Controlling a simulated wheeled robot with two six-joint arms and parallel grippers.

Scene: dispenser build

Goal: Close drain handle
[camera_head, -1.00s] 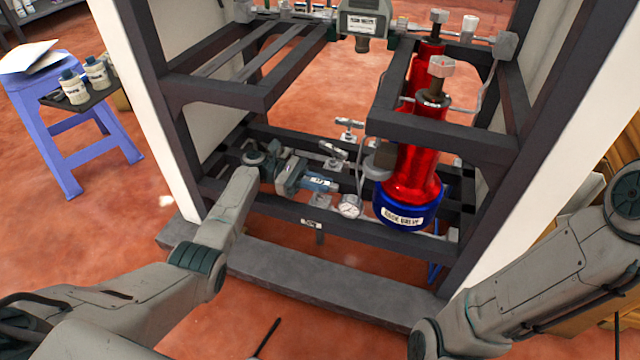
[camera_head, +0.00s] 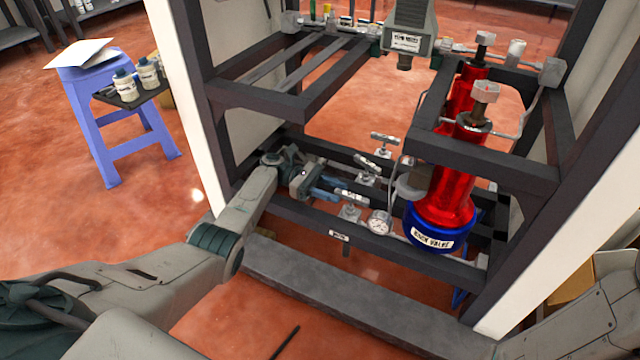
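Several small valves with metal lever handles stand on the lower rail of the frame. The nearest lever handle (camera_head: 352,195) bears a pale label and lies roughly sideways, above a small label plate (camera_head: 339,236) whose text is too small to read. My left gripper (camera_head: 333,187) is just left of this handle, its blue fingers apart and pointing at the handle's left end. Whether the fingertips touch the handle I cannot tell. Two other handles, the middle one (camera_head: 365,163) and the far one (camera_head: 384,138), sit further back. My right gripper is out of view.
A round gauge (camera_head: 380,222) and a red cylinder (camera_head: 447,185) with a blue base stand right of the handle. Dark frame bars (camera_head: 300,105) enclose the space from above. A blue stool (camera_head: 95,110) stands at the left.

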